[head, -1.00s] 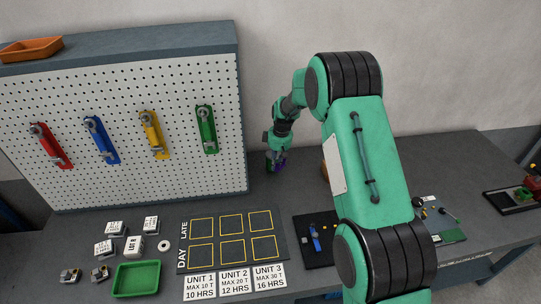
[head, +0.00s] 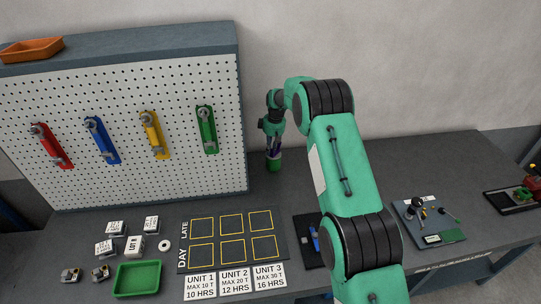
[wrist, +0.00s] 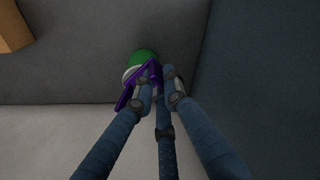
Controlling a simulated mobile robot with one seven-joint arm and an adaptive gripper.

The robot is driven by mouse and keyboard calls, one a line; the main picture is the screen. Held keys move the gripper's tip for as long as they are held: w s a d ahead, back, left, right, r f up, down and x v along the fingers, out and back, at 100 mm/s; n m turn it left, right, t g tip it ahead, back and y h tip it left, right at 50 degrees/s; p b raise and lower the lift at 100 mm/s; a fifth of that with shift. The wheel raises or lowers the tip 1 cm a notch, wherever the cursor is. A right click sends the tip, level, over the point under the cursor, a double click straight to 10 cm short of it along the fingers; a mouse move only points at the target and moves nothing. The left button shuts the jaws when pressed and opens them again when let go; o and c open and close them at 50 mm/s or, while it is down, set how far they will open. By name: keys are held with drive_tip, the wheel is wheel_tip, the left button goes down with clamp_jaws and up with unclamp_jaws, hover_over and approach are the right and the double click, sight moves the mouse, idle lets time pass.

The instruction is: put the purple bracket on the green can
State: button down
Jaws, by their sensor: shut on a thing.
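The green can (head: 273,165) stands on the bench near the wall, right of the pegboard. My gripper (head: 272,142) is just above it in the head view, shut on the purple bracket (head: 277,149). In the wrist view the bracket (wrist: 125,97) sits tilted between my fingertips (wrist: 157,78). It partly covers the green can (wrist: 142,57) and its pale band. I cannot tell whether the bracket touches the can. My fingers hide part of the bracket.
A pegboard (head: 110,160) with coloured hanging tools stands to the left. A brown block (wrist: 12,28) is at the wrist view's upper left. A marked grey board (head: 283,258) and a green tray (head: 138,278) lie in front. The bench around the can is mostly clear.

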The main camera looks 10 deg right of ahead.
sight(271, 154)
drive_tip(key=shift+w, duration=0.1)
idle(0.3)
drive_tip(key=shift+f, duration=1.75)
drive_tip(key=shift+f, duration=0.15)
drive_tip(key=c, duration=1.8)
unclamp_jaws()
wheel_tip(271, 154, up, 12)
drive_tip(key=s+d, duration=0.1)
